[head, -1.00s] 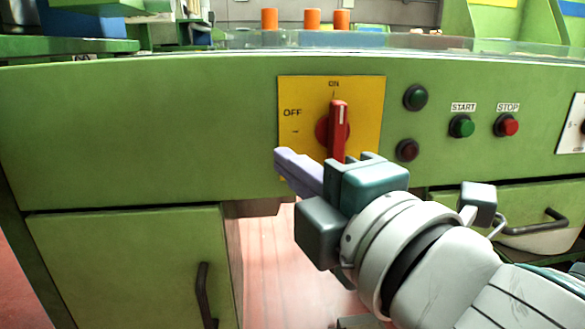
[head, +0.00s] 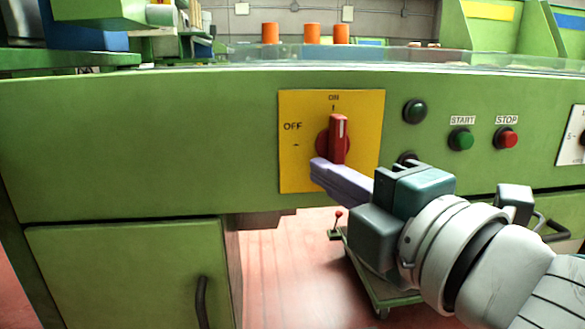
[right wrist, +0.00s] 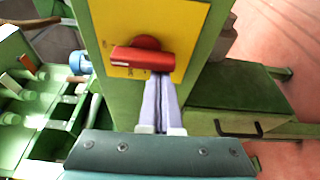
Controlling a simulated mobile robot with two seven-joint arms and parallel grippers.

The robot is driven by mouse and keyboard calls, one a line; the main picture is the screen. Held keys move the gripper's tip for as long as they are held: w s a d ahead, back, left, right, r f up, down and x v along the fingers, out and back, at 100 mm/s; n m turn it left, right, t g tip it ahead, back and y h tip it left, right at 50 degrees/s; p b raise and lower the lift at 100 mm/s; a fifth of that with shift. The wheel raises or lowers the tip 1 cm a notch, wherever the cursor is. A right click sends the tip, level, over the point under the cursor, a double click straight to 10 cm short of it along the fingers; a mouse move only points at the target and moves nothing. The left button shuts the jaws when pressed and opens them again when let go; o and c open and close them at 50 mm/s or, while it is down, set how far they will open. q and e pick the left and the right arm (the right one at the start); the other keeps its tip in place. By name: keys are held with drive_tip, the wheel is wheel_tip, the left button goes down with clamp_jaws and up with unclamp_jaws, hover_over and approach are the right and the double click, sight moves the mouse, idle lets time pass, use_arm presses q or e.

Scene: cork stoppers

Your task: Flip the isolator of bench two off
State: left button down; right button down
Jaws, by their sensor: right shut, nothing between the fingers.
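The isolator is a red rotary handle (head: 338,138) on a yellow plate (head: 300,170) on the green bench front. It stands upright, its white line toward the ON mark at the top; OFF is marked at the left. My right gripper (head: 318,168) is shut and empty. Its lilac fingertips are just below the handle's lower end in the head view. In the right wrist view the fingertips (right wrist: 161,76) reach the edge of the red handle (right wrist: 142,58) near one end; whether they touch it I cannot tell. My left gripper is not in view.
Right of the plate are two round lamps, a green START button (head: 461,139) and a red STOP button (head: 506,138). A green cupboard door (head: 120,275) is below left. Orange cylinders (head: 312,33) stand behind the bench. A low cart (head: 375,285) stands on the floor beneath.

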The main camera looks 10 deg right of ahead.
drive_tip(key=shift+d+n+p, duration=0.1)
drive_tip(key=shift+n+p, duration=0.2)
drive_tip(key=shift+p, duration=0.1)
drive_tip(key=n+g+h+p, duration=0.1)
drive_tip(key=n+p, duration=0.2)
drive_tip(key=p, duration=0.2)
drive_tip(key=d+n+h+p, duration=0.1)
drive_tip(key=n+p, duration=0.2)
drive_tip(key=p, duration=0.3)
drive_tip(key=d+n+g+h+p, duration=0.1)
drive_tip(key=n+h+p, duration=0.1)
drive_tip(key=n+p, duration=0.2)
drive_tip(key=shift+d+r+g+p, duration=0.25)
drive_tip(key=shift+r+g+p, duration=0.1)
drive_tip(key=shift+p, duration=0.4)
drive_tip(key=shift+f, duration=0.3)
drive_tip(key=shift+r, duration=0.1)
